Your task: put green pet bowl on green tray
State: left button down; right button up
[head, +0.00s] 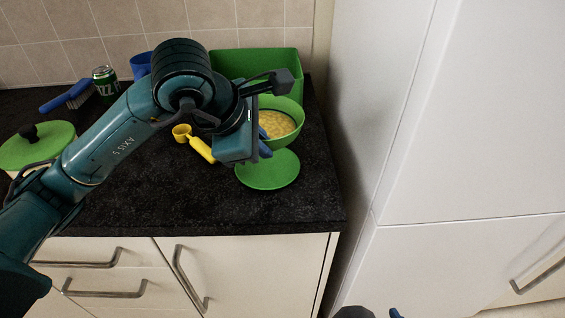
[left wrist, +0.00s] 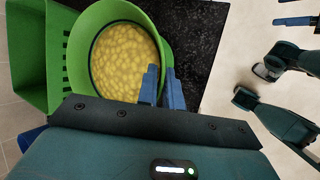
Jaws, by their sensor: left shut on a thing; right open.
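The green pet bowl (head: 297,115) holds yellow food and is upright, behind the round green tray (head: 268,172) in the head view. My left gripper (head: 264,145) is shut on the bowl's near rim. In the left wrist view its blue fingers (left wrist: 161,88) pinch the rim of the bowl (left wrist: 77,62). I cannot tell whether the bowl touches the counter. The tray lies flat and bare near the counter's right front. My right gripper shows only in part, with a blue fingertip (head: 395,313) at the bottom edge of the head view; it is open, away from the counter.
A tall green bin (head: 285,63) stands close behind the bowl. A yellow scoop (head: 200,148) lies left of the tray. A white cabinet wall (head: 385,110) bounds the right.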

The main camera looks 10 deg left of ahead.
pick_arm(q)
jog(key=shift+d, duration=0.15)
notch_tip(320, 180, down, 10)
jog(key=shift+r, duration=0.1)
dwell(0.3)
jog(key=shift+f, duration=0.25)
jog(key=c, duration=1.5)
grip_release()
jog(key=shift+c, duration=0.2)
jog(key=shift+r, duration=0.1)
